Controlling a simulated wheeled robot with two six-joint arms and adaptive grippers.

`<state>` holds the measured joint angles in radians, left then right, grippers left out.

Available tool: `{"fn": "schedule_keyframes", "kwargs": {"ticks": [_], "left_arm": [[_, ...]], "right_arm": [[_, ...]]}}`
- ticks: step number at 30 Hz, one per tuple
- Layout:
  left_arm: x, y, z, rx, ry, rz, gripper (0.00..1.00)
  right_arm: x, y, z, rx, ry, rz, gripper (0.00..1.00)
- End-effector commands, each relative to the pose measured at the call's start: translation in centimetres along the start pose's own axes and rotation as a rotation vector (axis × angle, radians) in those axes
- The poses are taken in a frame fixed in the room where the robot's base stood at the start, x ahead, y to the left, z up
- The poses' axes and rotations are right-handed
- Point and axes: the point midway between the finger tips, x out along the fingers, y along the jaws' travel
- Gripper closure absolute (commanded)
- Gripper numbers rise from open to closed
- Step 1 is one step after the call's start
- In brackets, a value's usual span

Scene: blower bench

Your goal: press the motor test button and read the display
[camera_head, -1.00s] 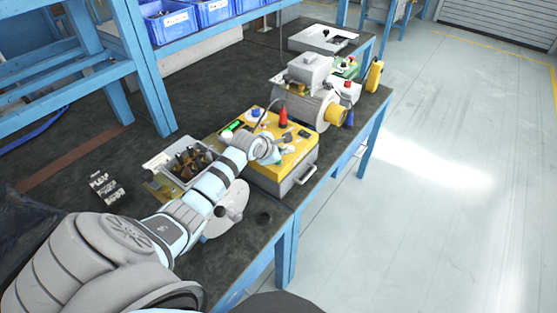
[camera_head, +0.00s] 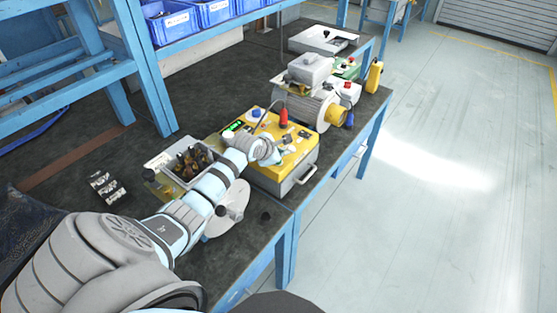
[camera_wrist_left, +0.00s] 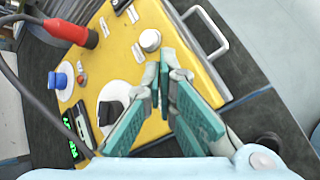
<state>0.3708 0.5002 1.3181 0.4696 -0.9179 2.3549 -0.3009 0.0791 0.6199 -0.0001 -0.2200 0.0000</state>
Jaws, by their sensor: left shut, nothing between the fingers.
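The yellow test box (camera_head: 301,158) stands at the bench's front edge, with a green-lit display (camera_head: 232,127) at its left. The display also shows in the left wrist view (camera_wrist_left: 73,147); its digits are too small and cut off to read. I cannot read which is labelled motor test. My left gripper (camera_wrist_left: 158,72) is shut and empty over the panel, its tips near the white button; contact cannot be told. My right gripper is out of view.
A red plug (camera_head: 283,118) with a cable stands up from the box. A grey blower (camera_head: 300,103) is behind it. The floor at right is clear.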

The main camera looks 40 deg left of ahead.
Motion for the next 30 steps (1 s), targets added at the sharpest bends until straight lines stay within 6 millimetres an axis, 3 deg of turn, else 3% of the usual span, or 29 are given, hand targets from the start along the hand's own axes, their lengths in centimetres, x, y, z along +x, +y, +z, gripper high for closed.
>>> {"fn": "schedule_keyframes", "kwargs": {"ticks": [30], "left_arm": [[0.79, -0.58, -0.58, -0.001, 0.0, 0.0, 1.0]], "right_arm": [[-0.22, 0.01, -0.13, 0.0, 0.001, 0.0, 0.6]]}}
